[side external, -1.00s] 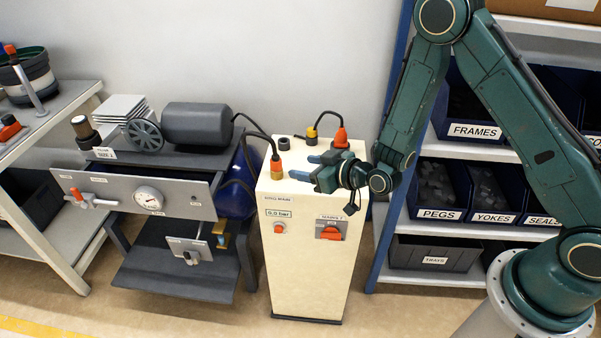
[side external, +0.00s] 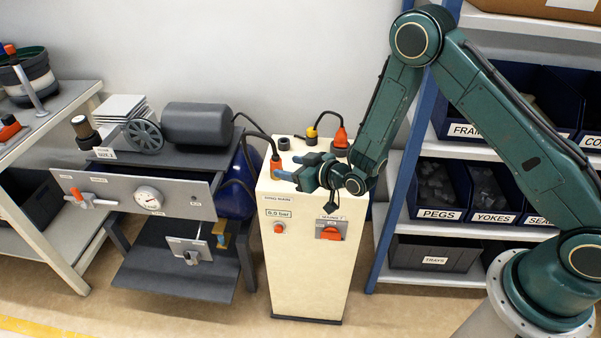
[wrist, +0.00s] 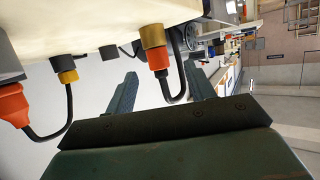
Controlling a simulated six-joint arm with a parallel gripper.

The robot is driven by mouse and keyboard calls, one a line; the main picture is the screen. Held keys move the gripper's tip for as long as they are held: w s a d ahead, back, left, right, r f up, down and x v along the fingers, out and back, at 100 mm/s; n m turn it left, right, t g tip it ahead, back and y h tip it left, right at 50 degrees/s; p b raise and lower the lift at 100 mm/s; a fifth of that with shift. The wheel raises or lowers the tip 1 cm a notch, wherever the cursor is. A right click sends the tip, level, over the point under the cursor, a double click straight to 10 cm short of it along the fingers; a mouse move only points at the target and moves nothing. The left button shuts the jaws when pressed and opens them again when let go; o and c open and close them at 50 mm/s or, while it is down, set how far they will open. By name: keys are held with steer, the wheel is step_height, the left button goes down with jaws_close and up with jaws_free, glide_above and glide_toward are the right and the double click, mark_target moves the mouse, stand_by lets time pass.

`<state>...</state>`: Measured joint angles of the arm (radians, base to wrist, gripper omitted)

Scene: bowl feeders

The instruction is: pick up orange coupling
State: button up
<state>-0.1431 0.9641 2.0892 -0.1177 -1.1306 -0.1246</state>
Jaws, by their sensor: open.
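The orange coupling (side external: 276,164) with a brass collar stands at the left of the cream cabinet's top, a black hose running from it. In the wrist view, the orange coupling (wrist: 158,59) shows between my fingertips, its brass collar toward the cabinet. My gripper (side external: 286,167) is open and empty, reaching in from the right low over the cabinet top. In the wrist view, the gripper (wrist: 158,70) has one finger on each side of the coupling. I cannot tell whether either finger touches it. In the side view a finger hides the coupling's lower part.
The cream cabinet (side external: 305,255) carries another orange fitting (side external: 341,138), a yellow one (side external: 312,132) and dark sockets (side external: 283,143). Their black hoses loop nearby. A workbench with a motor (side external: 197,123) stands left. A shelf with part bins (side external: 436,187) stands right.

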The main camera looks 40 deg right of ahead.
mark_target(271, 162)
steer(key=shift+x, duration=1.55)
steer(key=shift+x, duration=2.6)
steer(key=shift+r, duration=0.1)
steer(key=shift+c, duration=0.4)
jaws_close()
